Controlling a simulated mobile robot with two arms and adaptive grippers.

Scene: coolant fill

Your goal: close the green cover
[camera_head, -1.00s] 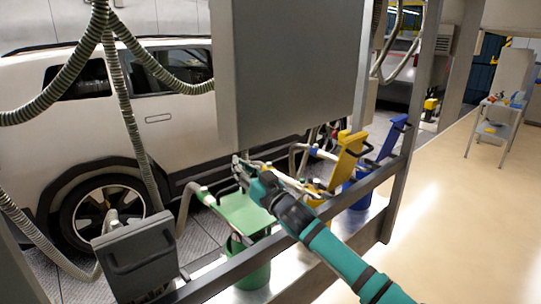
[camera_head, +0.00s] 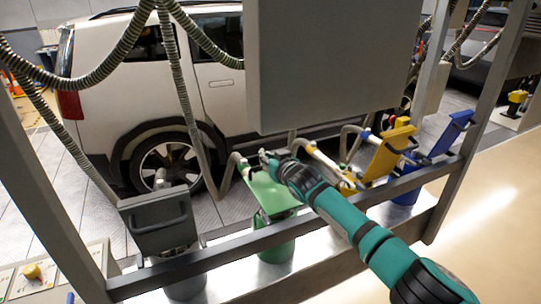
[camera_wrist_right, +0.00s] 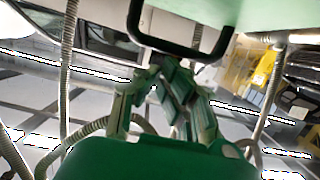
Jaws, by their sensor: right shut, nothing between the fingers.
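The green cover (camera_head: 268,193) is a flat light-green panel, tilted above the green bin (camera_head: 275,242). My right gripper (camera_head: 266,157) is at the cover's far upper edge, with its arm reaching over the rail from the lower right. In the right wrist view the gripper's fingers (camera_wrist_right: 165,92) are shut and empty. A black handle (camera_wrist_right: 180,45) on a light-green surface, which looks like the cover (camera_wrist_right: 275,14), is just above the fingertips. I cannot tell whether they touch it. My left gripper is out of view.
A grey bin cover (camera_head: 155,218) stands to the left; yellow (camera_head: 390,150) and blue (camera_head: 448,135) covers stand raised to the right. A metal rail (camera_head: 225,252) crosses in front. A grey box (camera_head: 333,65) hangs overhead, with hoses (camera_head: 180,90) nearby. A white car (camera_head: 190,75) is behind.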

